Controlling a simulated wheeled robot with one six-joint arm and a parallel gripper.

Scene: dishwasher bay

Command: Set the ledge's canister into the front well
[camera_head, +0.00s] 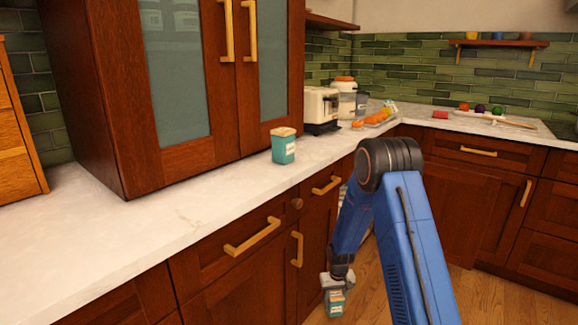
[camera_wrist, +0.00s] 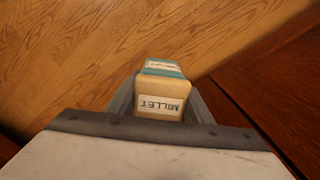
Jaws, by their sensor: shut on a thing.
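My gripper (camera_head: 334,284) is low, over the wood floor in front of the cabinets, and points down. It is shut on a canister (camera_head: 336,304) with a teal body and a cream lid. In the wrist view, the held canister (camera_wrist: 163,88) sits between the jaws (camera_wrist: 158,104), and its lid label reads MILLET. A similar teal canister (camera_head: 283,148) with a cream lid stands upright on the white counter (camera_head: 175,215), below the glass-door cabinet. I cannot make out a front well in either view.
Dark wood drawers and doors with brass handles (camera_head: 252,237) line the counter front, close to my gripper. A white appliance (camera_head: 320,108), a jar (camera_head: 345,98) and a tray of orange items stand farther back. The counter's near left is clear. Wood floor (camera_wrist: 70,60) lies below.

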